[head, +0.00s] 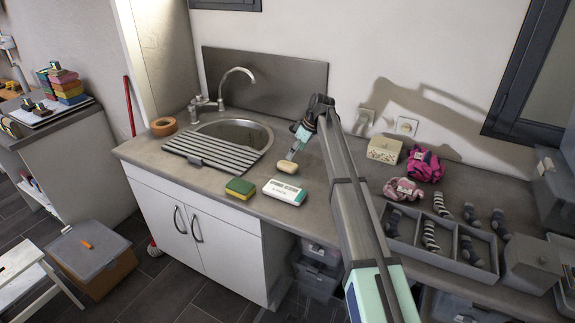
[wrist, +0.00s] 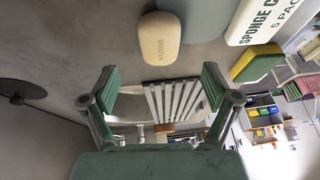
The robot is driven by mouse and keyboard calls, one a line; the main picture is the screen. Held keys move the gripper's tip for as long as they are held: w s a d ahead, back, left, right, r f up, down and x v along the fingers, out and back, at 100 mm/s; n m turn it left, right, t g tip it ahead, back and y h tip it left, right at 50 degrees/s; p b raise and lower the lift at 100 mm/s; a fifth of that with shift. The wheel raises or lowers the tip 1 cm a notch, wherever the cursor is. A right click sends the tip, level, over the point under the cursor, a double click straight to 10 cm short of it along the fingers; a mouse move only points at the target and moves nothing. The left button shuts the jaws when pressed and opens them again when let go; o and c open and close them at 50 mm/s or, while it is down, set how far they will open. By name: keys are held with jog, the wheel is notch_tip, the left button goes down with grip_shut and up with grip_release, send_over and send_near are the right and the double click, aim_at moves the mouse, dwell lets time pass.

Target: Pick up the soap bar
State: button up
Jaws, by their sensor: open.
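The soap bar (head: 287,166) is a small cream block lying on the grey counter in front of the sink wall. In the wrist view the soap bar (wrist: 160,38) shows large at the upper middle, with faint lettering on it. My gripper (wrist: 160,77) is open and empty, its two green-padded fingers spread to the left and right. The soap appears beyond the fingertips in that view, not between them. In the head view my gripper (head: 294,149) hangs just above and behind the soap; its fingers are small there, and I cannot tell the exact gap.
A white sponge-cloth pack (head: 285,192) and a yellow-green sponge (head: 240,188) lie in front of the soap. The sink (head: 238,132) with a ribbed drain mat (head: 212,150) is to the left. A sock tray (head: 440,252) and a patterned box (head: 384,149) stand to the right.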

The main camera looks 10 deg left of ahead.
aim_at(288, 164)
jog(key=shift+p+x, duration=1.4)
jog(key=shift+x, duration=2.15)
jog(key=c, duration=1.3)
